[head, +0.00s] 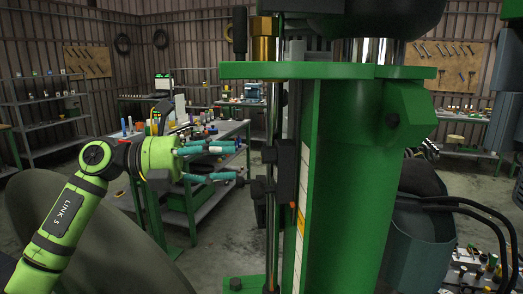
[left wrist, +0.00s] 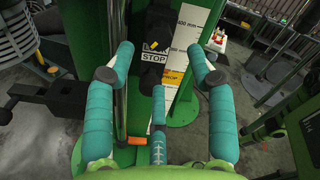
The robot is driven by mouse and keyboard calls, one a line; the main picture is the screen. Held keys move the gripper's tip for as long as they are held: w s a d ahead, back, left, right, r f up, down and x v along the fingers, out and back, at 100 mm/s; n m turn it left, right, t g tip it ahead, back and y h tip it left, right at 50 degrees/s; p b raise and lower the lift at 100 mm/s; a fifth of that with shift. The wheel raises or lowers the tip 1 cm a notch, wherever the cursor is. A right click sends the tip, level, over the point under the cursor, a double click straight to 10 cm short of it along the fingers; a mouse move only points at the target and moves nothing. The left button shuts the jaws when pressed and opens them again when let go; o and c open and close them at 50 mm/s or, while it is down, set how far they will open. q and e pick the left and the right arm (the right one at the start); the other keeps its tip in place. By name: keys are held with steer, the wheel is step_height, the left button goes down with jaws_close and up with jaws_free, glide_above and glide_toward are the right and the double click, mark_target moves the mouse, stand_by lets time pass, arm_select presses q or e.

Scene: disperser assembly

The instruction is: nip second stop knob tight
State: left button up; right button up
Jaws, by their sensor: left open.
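Two dark stop pieces sit on the thin vertical rod (head: 272,100) beside the green column: an upper one (head: 269,154) and a lower one (head: 259,188). In the left wrist view a black stop block (left wrist: 157,28) with a STOP label lies ahead of my fingers, beside the scale strip. I cannot clearly pick out the second stop's knob. My right gripper is not in view.
The green column (head: 345,190) with its wide top flange (head: 325,71) fills the middle. A cluttered workbench (head: 218,133) stands behind my left gripper. A grey drum (head: 415,240) with black hoses is to the right of the column. Shelves (head: 40,110) line the back left.

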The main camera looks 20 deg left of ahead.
mark_target(262, 156)
arm_select(q)
steer(key=p+x, duration=0.2)
steer(key=x, duration=0.3)
steer(key=shift+d+r, duration=0.15)
steer(key=shift+w+d+p, duration=0.2)
steer(key=shift+d+p, duration=0.15)
steer(key=shift+a+f, duration=0.1)
steer(key=shift+f, duration=0.1)
jaws_close()
